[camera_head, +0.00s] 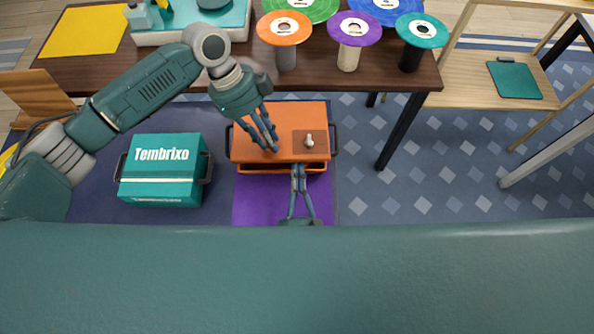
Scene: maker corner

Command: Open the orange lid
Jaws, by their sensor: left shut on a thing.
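The orange lid (285,113) lies on the orange box (250,168) in the middle. A dark gap shows along the box's front. A brown patch with a small pale knob (309,140) sits on the lid's right part. My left gripper (275,147) reaches over the lid from the back left, left of the knob, and is shut on the lid; its exact contact is hard to see. My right gripper (298,168) points at the lid's front edge from below; whether it touches or is closed is unclear.
A teal box marked Tembrixo (165,185) stands to the left. The orange box rests on a purple mat (255,208). Behind is a brown table (345,78) with several spools. A wooden shelf (470,75) stands at the right. Patterned floor right of the box is clear.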

